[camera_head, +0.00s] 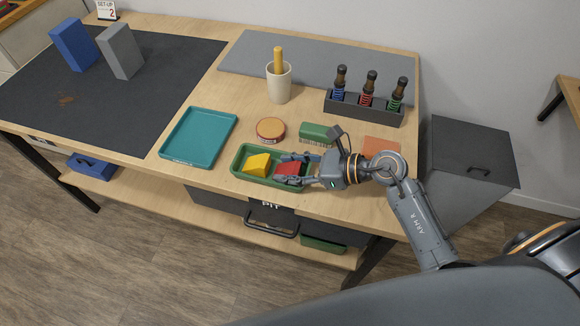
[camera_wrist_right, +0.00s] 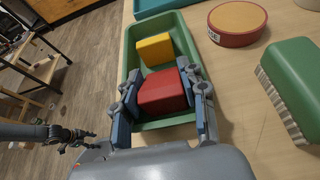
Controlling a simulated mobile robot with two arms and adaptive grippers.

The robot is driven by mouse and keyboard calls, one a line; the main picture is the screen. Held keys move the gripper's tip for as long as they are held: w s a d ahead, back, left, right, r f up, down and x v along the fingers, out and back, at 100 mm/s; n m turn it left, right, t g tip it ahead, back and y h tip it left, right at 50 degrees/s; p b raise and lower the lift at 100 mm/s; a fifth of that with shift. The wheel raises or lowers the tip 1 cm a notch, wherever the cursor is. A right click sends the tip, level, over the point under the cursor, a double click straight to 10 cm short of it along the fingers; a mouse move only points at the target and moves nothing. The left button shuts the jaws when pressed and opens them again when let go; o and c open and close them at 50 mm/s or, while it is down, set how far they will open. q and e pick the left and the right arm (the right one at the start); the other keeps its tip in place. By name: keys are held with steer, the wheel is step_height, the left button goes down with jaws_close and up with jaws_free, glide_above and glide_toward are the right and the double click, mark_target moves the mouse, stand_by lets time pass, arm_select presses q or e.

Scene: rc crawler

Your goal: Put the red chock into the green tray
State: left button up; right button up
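The green tray (camera_head: 240,171) is a small, deep tray near the front edge of the bench; it also shows in the right wrist view (camera_wrist_right: 188,40). A yellow chock (camera_head: 257,164) lies in its left part. The red chock (camera_head: 287,169) is in its right part, low between the walls. My right gripper (camera_head: 289,168) reaches in from the right, its fingers on both sides of the red chock (camera_wrist_right: 163,92) and seemingly against it. The chock's underside is hidden. My left gripper (camera_wrist_right: 76,136) shows small at lower left in the right wrist view, away from the bench.
A teal tray (camera_head: 199,137) is left of the green tray. A round tin (camera_head: 270,129) and green brush (camera_head: 317,131) lie behind it. A cup (camera_head: 279,84) and a rack (camera_head: 364,111) with several shock absorbers stand farther back. The dark mat at left has two blocks.

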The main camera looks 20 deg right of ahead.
steer(key=shift+d+r, duration=0.15)
steer(key=p+v, duration=0.1)
steer(key=v, duration=1)
steer(key=shift+s+d+r, duration=0.15)
steer(key=shift+s+d, duration=0.05)
steer(key=shift+s, duration=0.1)
